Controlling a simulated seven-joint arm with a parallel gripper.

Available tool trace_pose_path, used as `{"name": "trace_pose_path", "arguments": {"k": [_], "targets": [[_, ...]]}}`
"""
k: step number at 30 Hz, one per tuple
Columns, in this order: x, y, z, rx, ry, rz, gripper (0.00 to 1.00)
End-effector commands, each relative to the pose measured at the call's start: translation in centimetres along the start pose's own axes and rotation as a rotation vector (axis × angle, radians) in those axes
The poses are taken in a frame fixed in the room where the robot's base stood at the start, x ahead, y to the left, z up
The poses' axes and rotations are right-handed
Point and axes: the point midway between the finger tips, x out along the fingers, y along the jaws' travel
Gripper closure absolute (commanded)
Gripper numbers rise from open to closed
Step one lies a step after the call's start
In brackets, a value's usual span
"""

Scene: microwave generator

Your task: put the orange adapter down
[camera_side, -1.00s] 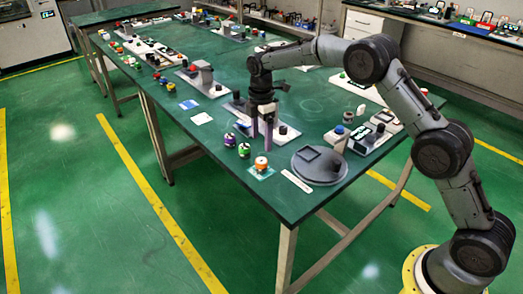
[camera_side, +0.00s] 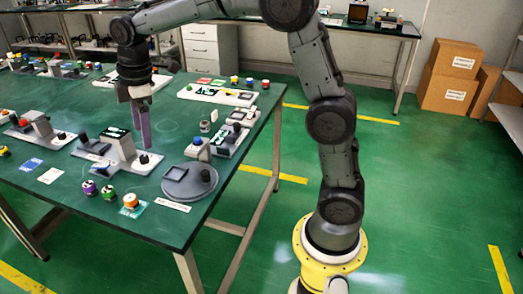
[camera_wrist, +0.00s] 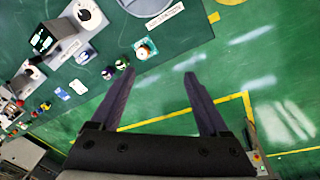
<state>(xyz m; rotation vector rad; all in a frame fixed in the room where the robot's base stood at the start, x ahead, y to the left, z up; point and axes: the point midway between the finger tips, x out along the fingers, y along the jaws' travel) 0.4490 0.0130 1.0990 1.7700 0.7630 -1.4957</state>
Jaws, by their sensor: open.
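The orange adapter (camera_side: 130,200) is a small orange-topped piece with a white part. It stands on a pale teal square (camera_side: 139,210) near the table's front edge, and also shows in the wrist view (camera_wrist: 143,49) at the upper middle. My gripper (camera_side: 140,122) is raised above the table, behind the adapter and apart from it. In the wrist view its two purple-grey fingers (camera_wrist: 149,73) are spread wide, with nothing between them.
A purple piece (camera_side: 90,188) and a green piece (camera_side: 108,193) stand left of the adapter. A round grey turntable (camera_side: 205,186) is to its right. A white-grey station (camera_side: 140,163) stands behind. Blue (camera_side: 32,164) and white cards lie further left.

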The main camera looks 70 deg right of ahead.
Motion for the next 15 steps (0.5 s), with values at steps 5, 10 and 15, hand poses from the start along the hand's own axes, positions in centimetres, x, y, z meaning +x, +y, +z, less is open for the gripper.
{"name": "trace_pose_path", "arguments": {"k": [5,10,15], "targets": [[-4.6,-5.4,4.5,0.232,0.06,0.063,0.21],[-6.6,-10.8,9.0,0.455,0.127,0.109,0.21],[-6.5,-16.2,13.2,0.673,0.204,0.141,0.21]]}}
